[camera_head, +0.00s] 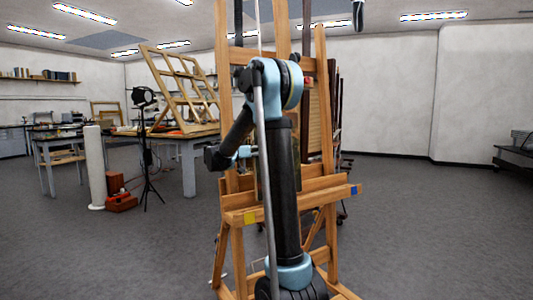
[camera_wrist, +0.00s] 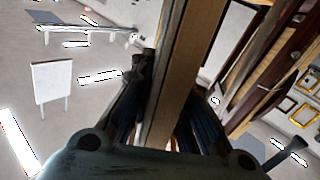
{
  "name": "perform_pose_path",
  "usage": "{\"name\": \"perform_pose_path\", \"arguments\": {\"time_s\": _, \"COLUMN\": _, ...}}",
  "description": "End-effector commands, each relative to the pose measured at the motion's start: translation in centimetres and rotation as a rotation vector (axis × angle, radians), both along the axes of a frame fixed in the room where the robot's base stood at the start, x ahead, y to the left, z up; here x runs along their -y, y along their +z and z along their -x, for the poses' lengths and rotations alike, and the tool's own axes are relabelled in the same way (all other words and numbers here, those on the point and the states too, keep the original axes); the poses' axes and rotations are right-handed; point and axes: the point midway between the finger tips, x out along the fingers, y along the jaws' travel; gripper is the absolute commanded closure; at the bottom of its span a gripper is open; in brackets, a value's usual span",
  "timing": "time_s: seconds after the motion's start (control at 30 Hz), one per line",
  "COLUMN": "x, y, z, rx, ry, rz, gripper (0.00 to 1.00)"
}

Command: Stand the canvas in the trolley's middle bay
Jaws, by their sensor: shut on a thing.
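In the wrist view my gripper (camera_wrist: 168,88) is shut on the canvas (camera_wrist: 178,60), seen edge-on as a long tan strip with a darker side face, running up between the two dark fingers. Its painted face does not show clearly. In the head view my arm covers the gripper and most of the canvas, in front of the easel. The trolley (camera_head: 338,112) stands behind the easel, partly hidden, with dark reddish uprights. Its uprights also seem to show at the right of the wrist view (camera_wrist: 284,70). I cannot make out the middle bay.
The wooden easel (camera_head: 325,120) stands close ahead, its ledge marked with yellow and blue patches. A lamp on a tripod (camera_head: 148,150), a white roll (camera_head: 95,165), red boxes (camera_head: 121,202) and a worktable (camera_head: 190,160) stand left.

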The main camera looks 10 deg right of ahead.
Motion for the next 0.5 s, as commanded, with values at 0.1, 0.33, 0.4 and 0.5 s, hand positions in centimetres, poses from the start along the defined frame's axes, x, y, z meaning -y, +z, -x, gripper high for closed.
{"name": "perform_pose_path", "arguments": {"time_s": 0.1, "x": -0.8, "y": 0.0, "z": 0.2, "rx": 0.0, "ry": 0.001, "rz": 0.001, "gripper": 1.0}}
{"name": "perform_pose_path", "arguments": {"time_s": 0.33, "x": -2.1, "y": 0.0, "z": 0.7, "rx": 0.0, "ry": 0.0, "rz": 0.001, "gripper": 1.0}}
{"name": "perform_pose_path", "arguments": {"time_s": 0.4, "x": -2.6, "y": 0.0, "z": 0.8, "rx": 0.0, "ry": 0.0, "rz": 0.001, "gripper": 1.0}}
{"name": "perform_pose_path", "arguments": {"time_s": 0.5, "x": -3.1, "y": 0.0, "z": 1.0, "rx": 0.0, "ry": 0.0, "rz": 0.001, "gripper": 1.0}}
